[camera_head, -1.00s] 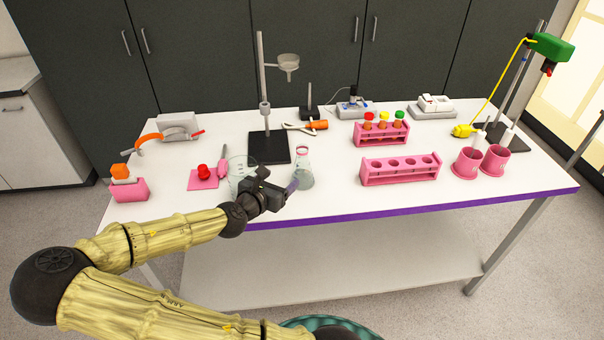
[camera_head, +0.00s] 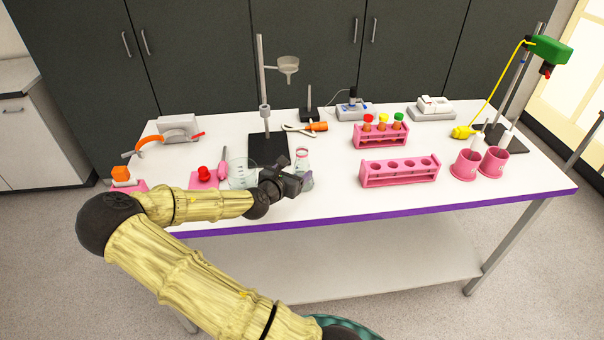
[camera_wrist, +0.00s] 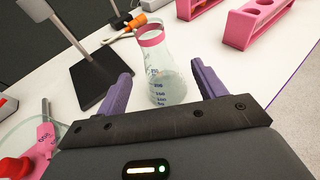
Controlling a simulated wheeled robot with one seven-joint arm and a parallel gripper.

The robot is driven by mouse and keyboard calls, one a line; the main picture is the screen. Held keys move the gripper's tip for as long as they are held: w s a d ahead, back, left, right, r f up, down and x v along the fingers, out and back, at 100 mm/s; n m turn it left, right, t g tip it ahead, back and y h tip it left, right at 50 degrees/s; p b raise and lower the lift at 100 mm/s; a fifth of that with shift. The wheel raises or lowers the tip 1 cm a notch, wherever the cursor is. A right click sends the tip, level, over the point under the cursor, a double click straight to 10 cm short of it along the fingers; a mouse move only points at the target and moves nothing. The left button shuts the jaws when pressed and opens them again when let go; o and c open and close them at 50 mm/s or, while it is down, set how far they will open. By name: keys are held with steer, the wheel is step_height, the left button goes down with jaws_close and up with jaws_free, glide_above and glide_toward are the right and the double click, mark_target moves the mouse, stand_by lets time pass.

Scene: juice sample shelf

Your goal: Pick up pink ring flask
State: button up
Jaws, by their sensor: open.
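The pink ring flask (camera_wrist: 163,72) is a clear conical glass flask with a pink band around its neck and blue volume marks. It stands upright on the white table. In the wrist view it sits between and just beyond the two purple fingers of my gripper (camera_wrist: 160,88), which are apart with nothing held. In the head view the flask (camera_head: 303,168) is right beside my gripper (camera_head: 301,180), whose dark body hides part of its lower left. Whether a finger touches the glass I cannot tell.
A black stand base (camera_head: 268,149) is behind left of the flask. A glass beaker (camera_head: 240,172) is left of my gripper. A pink empty rack (camera_head: 400,173) stands to the right. Orange-handled tongs (camera_head: 316,127) lie behind. Free table lies between flask and rack.

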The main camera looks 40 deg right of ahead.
mark_target(300, 166)
steer(key=shift+x, duration=1.65)
steer(key=shift+d+p, duration=0.1)
steer(key=shift+p, duration=0.2)
steer(key=p+x, duration=0.1)
steer(key=x, duration=0.4)
steer(key=shift+w+f, duration=0.15)
steer(key=shift+f, duration=0.05)
steer(key=shift+w, duration=0.1)
steer(key=c, duration=1)
steer(key=shift+c, duration=0.9)
steer(key=shift+r, duration=0.2)
